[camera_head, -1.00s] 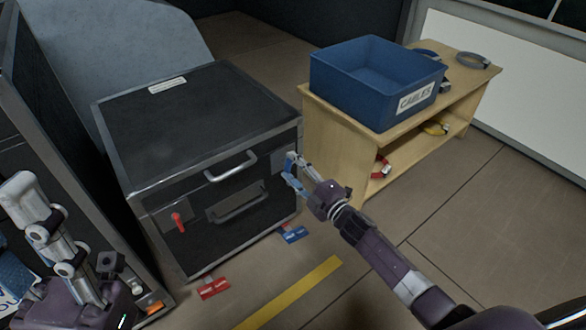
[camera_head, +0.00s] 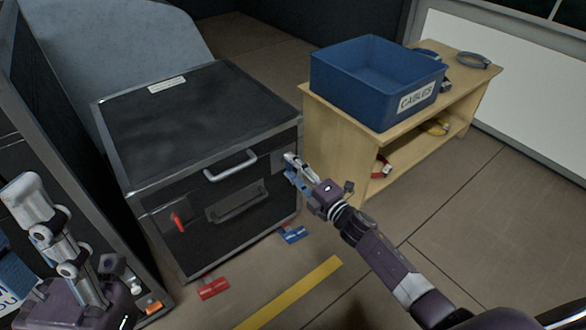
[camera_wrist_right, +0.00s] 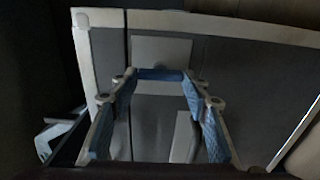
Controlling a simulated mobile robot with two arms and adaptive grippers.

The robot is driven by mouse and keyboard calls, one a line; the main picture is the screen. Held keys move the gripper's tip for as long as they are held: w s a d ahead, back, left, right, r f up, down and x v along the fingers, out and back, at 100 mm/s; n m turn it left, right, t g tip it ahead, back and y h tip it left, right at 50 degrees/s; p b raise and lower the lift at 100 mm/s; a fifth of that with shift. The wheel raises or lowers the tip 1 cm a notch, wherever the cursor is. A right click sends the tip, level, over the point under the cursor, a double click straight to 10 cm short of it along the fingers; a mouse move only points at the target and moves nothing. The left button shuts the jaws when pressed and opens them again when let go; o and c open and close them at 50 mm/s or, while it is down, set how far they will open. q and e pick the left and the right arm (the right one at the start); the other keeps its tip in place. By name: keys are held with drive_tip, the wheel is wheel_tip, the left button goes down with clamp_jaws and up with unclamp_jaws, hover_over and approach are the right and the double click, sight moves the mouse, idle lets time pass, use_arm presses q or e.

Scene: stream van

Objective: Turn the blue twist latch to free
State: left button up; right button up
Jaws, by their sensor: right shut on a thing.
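The blue twist latch (camera_wrist_right: 160,74) shows in the right wrist view as a short blue bar lying across the picture, in front of a light plate on the dark case. My right gripper (camera_wrist_right: 159,77) is shut on it, with a fingertip at each end of the bar. In the head view my right gripper (camera_head: 290,168) is at the right end of the black case's front (camera_head: 240,190) and hides the latch.
A red latch (camera_head: 179,221) is on the left of the case front, with metal handles (camera_head: 231,166) between. Red (camera_head: 213,289) and blue (camera_head: 293,235) labels lie on the floor. A wooden shelf (camera_head: 335,150) with a blue cable bin (camera_head: 350,100) stands close right of my right gripper.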

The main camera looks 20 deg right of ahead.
drive_tip(key=o, duration=1.2)
drive_tip(key=shift+c, duration=0.2)
drive_tip(key=v, duration=1.2)
drive_tip(key=shift+a, duration=0.1)
